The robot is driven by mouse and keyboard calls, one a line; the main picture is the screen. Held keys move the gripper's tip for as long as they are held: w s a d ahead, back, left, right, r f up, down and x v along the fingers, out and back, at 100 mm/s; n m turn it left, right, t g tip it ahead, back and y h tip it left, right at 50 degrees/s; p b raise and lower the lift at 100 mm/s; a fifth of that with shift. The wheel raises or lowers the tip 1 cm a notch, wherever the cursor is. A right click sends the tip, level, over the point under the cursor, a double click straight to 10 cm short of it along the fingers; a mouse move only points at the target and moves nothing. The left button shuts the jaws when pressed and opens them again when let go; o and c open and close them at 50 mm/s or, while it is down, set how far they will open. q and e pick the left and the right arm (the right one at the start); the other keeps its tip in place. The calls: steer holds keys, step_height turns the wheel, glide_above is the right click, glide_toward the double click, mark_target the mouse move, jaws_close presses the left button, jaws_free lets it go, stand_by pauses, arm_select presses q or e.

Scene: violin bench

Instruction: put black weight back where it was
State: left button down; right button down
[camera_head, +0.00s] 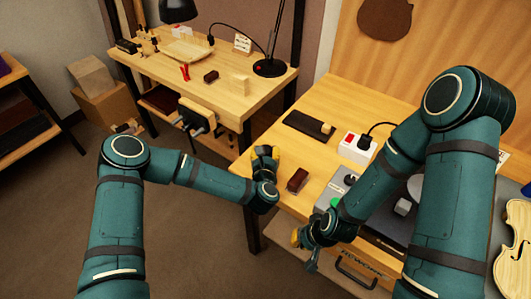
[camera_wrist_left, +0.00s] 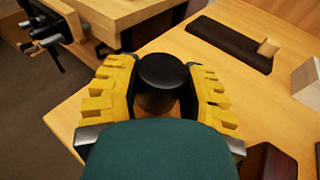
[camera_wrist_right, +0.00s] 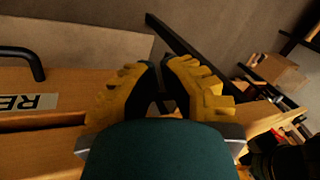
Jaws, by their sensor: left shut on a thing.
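The black weight (camera_wrist_left: 160,75) is a dark, round-topped cylinder. It sits between the yellow fingers of my left gripper (camera_wrist_left: 163,90), which is shut on it. In the head view, my left gripper (camera_head: 264,158) is at the left edge of the light wooden bench, and the weight is mostly hidden there by the fingers. I cannot tell whether the weight's underside touches the bench. My right gripper (camera_wrist_right: 159,78) has its fingertips close together with nothing seen between them. In the head view, it is low in front of the bench's drawer side.
A dark tray with a small wooden block (camera_head: 308,125) lies behind the left gripper. A dark red-brown block (camera_head: 298,180) lies to its right. A white socket box (camera_head: 357,147) and a grey machine stand farther right. Another bench (camera_head: 215,95) is at the back left.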

arm_select(q)
steer(key=shift+f+b, duration=0.3)
steer(key=shift+b, duration=0.05)
steer(key=shift+f+b, duration=0.25)
steer(key=shift+b, duration=0.05)
steer(key=c, duration=0.5)
jaws_free()
steer(key=shift+c, duration=0.2)
